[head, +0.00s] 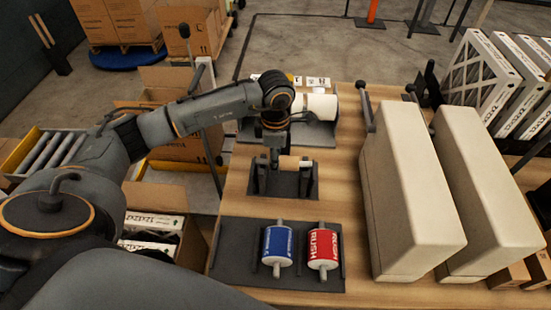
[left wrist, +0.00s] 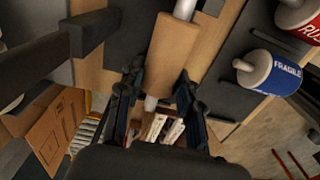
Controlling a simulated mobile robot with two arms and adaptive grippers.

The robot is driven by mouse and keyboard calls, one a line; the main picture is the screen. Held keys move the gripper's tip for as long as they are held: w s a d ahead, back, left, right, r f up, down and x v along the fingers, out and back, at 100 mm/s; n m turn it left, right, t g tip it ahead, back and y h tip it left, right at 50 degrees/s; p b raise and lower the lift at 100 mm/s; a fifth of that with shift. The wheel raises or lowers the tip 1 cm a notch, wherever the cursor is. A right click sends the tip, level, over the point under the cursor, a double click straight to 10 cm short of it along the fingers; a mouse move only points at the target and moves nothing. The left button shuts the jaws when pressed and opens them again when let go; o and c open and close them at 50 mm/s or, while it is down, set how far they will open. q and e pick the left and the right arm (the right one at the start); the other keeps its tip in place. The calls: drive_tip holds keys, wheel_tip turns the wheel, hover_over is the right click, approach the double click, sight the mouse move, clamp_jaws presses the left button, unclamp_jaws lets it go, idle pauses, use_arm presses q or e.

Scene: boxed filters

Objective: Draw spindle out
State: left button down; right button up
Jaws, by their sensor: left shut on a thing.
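The spindle, a pale rod with a wider tan sleeve, shows in the left wrist view (left wrist: 172,50) and small in the head view (head: 294,162). It lies across a dark stand (head: 305,188) with upright posts on the wooden table. My left gripper (head: 273,158) is over the stand at the spindle's left end. It is shut on the spindle, whose pale end shows between the fingers in the left wrist view (left wrist: 152,102). The exact contact is partly hidden by the fingers. My right gripper is not in view.
A blue canister (head: 278,246) and a red canister (head: 323,248) lie on a dark tray (head: 235,260) in front. A white cylinder (head: 318,107) is behind the stand. Two tall beige housings (head: 410,190) (head: 487,180) stand right. Open cartons (head: 155,225) are left of the table.

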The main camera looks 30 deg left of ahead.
use_arm(q)
drive_tip(key=shift+r+p, duration=0.35)
drive_tip(key=shift+r, duration=0.5)
drive_tip(key=shift+r+p, duration=0.3)
drive_tip(key=shift+r, duration=0.3)
drive_tip(key=shift+r, duration=0.1)
wheel_tip(320, 180, up, 9)
drive_tip(key=p, duration=0.4)
idle(0.3)
